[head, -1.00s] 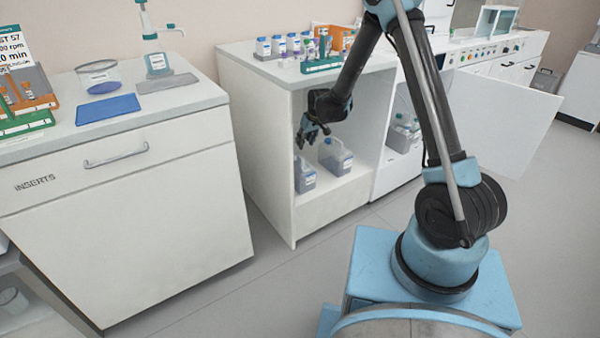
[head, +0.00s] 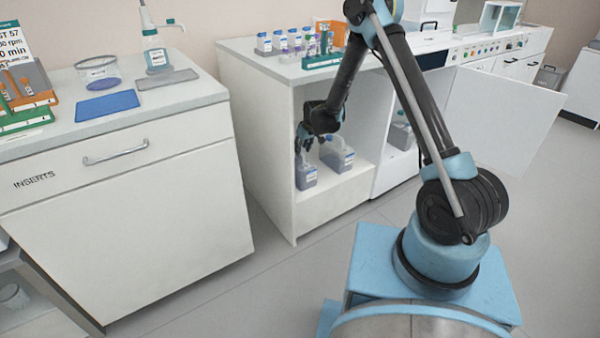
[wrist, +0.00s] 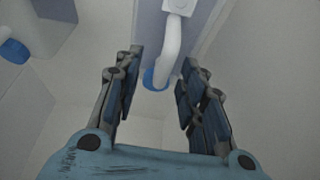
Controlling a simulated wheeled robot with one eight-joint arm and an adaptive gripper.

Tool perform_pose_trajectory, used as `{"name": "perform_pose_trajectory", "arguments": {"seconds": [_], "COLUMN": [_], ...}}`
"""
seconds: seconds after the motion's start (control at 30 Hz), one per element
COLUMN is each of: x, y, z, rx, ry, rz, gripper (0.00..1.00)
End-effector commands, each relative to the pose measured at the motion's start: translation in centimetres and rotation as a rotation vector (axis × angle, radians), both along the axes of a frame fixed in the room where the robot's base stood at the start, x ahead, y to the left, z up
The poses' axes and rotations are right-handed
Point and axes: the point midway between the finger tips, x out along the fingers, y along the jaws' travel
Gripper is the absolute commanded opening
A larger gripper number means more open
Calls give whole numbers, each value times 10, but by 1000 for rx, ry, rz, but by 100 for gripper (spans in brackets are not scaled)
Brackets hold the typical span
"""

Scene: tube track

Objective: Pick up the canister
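Two translucent canisters with blue-grey liquid stand inside the open cabinet in the head view: a left one (head: 306,179) and a right one (head: 342,159). My gripper (head: 310,144) is inside the cabinet opening, just above them and partly covering their tops. In the wrist view my gripper (wrist: 160,68) is open. A pale canister handle (wrist: 168,50) with a blue cap (wrist: 154,80) below it shows between the fingers, with gaps at both sides. A second blue cap (wrist: 13,51) is at the left edge. I cannot tell which canister is between the fingers.
The cabinet's side wall (head: 265,150) and top (head: 285,62) enclose the space around my gripper. Bottles and a green rack (head: 322,61) stand on top. An open door (head: 505,115) is at the right. A drawer unit (head: 130,200) stands at the left.

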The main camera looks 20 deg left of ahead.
Motion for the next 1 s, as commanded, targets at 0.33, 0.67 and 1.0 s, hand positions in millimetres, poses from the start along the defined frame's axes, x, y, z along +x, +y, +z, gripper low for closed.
{"name": "perform_pose_trajectory", "arguments": {"seconds": [0.33, 0.67, 1.0], "x": [7, 7, 7], "y": [16, 17, 17], "z": [-32, -34, -34], "rx": [0, 0, 0], "ry": [0, 0, 0], "rz": [2, 2, 2], "gripper": [37, 35, 0]}}
